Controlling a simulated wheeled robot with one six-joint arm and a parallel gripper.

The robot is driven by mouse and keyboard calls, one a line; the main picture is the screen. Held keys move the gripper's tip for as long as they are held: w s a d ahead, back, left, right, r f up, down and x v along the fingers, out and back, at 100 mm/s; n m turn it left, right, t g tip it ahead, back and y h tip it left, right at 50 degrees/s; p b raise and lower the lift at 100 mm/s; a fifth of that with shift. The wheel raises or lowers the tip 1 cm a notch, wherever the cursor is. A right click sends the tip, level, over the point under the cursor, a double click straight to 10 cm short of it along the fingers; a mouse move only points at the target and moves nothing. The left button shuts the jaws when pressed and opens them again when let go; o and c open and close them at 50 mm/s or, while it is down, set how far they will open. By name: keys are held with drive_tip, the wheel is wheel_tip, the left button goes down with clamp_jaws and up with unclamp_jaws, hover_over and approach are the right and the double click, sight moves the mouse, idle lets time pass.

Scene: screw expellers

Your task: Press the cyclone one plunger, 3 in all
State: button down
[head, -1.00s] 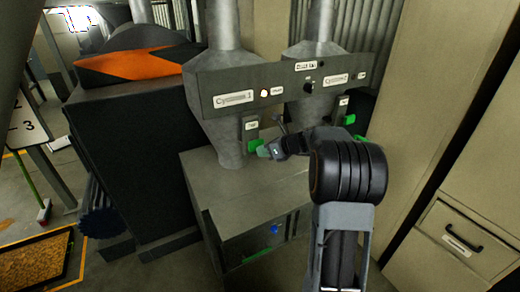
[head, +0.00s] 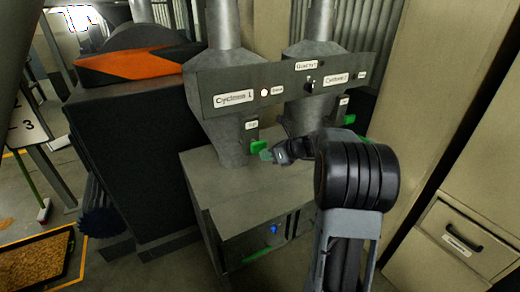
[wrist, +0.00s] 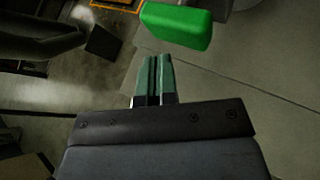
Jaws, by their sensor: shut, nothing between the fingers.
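The Cyclone 1 plunger is a green block (head: 258,146) below the Cyclone 1 label (head: 234,98) on the grey panel. In the wrist view the green plunger (wrist: 178,25) is large, just beyond and right of my fingertips. My gripper (head: 266,155) is shut and empty, with its green-grey fingers together. In the head view its tips are just below and right of the plunger. In the wrist view the closed fingers (wrist: 154,75) point toward the plunger with a small gap. A second green plunger (head: 348,119) sits under the Cyclone 2 label (head: 336,80), partly behind my arm.
A grey cabinet (head: 215,195) with a blue knob (head: 274,229) stands below the cyclones. A dark machine with an orange-striped top (head: 135,66) is at left. Beige cabinets (head: 440,215) stand at right. A small round white light (head: 264,92) is on the panel.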

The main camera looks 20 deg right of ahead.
drive_tip(key=shift+s, duration=0.2)
idle(0.3)
drive_tip(key=shift+s+d, duration=0.15)
drive_tip(key=shift+s, duration=1.05)
drive_tip(key=shift+s+d, duration=0.15)
drive_tip(key=shift+s, duration=1.05)
